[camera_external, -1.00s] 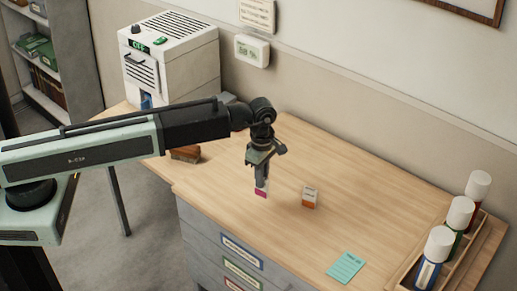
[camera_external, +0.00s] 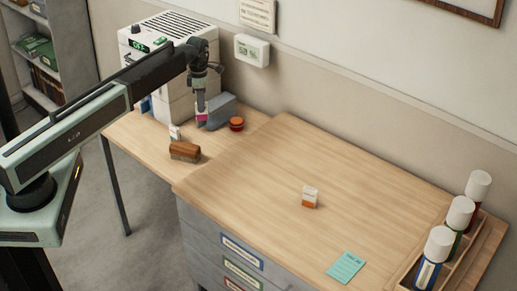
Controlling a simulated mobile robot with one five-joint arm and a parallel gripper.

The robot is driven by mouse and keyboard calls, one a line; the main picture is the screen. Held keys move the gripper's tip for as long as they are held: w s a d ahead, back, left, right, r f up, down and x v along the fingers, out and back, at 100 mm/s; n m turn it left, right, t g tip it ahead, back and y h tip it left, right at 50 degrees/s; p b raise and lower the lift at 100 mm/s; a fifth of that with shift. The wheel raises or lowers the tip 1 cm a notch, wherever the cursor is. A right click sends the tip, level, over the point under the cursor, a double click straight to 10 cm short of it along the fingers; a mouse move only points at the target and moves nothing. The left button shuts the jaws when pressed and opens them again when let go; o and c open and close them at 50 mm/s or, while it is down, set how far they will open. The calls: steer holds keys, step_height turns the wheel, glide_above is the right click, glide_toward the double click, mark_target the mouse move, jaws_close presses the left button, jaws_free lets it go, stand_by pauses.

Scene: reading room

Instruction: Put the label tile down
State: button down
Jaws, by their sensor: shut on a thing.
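My gripper (camera_external: 201,108) points down above the far left part of the desk, in front of the white machine. It is shut on a small label tile (camera_external: 201,118) with a magenta face, which shows just under the fingertips. I cannot tell whether the tile touches the surface. Another label tile (camera_external: 310,197), white and orange, stands on the middle of the desk (camera_external: 265,180). A third small white tile (camera_external: 175,132) stands left of my gripper, behind the brown block.
A grey block (camera_external: 222,112) and a red round object (camera_external: 236,124) sit just right of my gripper. A brown brush-like block (camera_external: 185,151) lies in front. The white machine (camera_external: 170,55) stands behind. A teal card (camera_external: 346,267) and a bottle rack (camera_external: 405,280) are at right; the desk's middle is mostly clear.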

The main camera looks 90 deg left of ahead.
step_height(320, 180, down, 11)
steer(key=b, duration=1)
steer(key=shift+r, duration=0.5)
steer(key=shift+f, duration=0.25)
steer(key=c, duration=1.4)
jaws_free()
steer(key=shift+r, duration=0.1)
step_height(320, 180, up, 13)
steer(key=p, duration=1.2)
steer(key=shift+f, duration=0.35)
